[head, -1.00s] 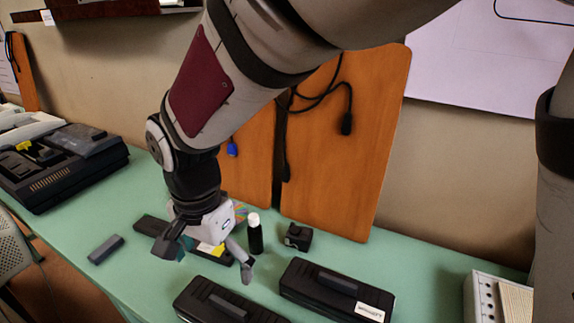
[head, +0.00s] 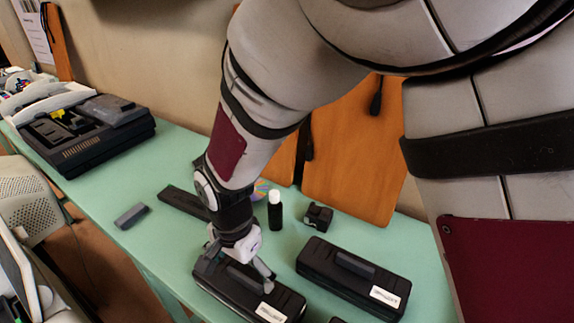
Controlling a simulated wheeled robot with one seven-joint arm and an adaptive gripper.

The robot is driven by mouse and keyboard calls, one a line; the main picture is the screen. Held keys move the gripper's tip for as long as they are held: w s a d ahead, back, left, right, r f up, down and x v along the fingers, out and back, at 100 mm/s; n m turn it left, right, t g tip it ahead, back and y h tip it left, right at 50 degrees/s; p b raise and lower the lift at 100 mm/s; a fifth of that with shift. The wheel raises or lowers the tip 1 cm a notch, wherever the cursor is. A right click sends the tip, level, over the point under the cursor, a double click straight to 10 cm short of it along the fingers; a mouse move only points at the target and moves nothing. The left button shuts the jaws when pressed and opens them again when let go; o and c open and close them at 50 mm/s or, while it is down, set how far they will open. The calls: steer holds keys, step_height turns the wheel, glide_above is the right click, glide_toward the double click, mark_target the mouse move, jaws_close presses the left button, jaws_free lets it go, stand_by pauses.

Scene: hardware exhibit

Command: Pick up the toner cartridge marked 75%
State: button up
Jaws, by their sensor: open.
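Several black toner cartridges lie on the green table; the percentages on them are too small to read. The near cartridge (head: 225,285) has a raised grip on top and a white label at its right end. My gripper (head: 240,267) points down over this cartridge, open, with its fingers on either side of the raised grip. I cannot tell whether the fingers touch it. A second cartridge (head: 318,262) with a white label lies to the right. A long dark item (head: 183,202), possibly another cartridge, lies behind my arm and is partly hidden.
A black bottle with a white cap (head: 275,210) and a small black block (head: 318,216) stand behind the cartridges. A small grey block (head: 132,215) lies to the left. A large black machine (head: 85,135) stands at the far left. Wooden boards (head: 350,160) lean against the wall.

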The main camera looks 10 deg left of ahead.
mark_target(244, 276)
steer(key=shift+f, duration=1.5)
steer(key=shift+c, duration=0.3)
steer(key=c, duration=2)
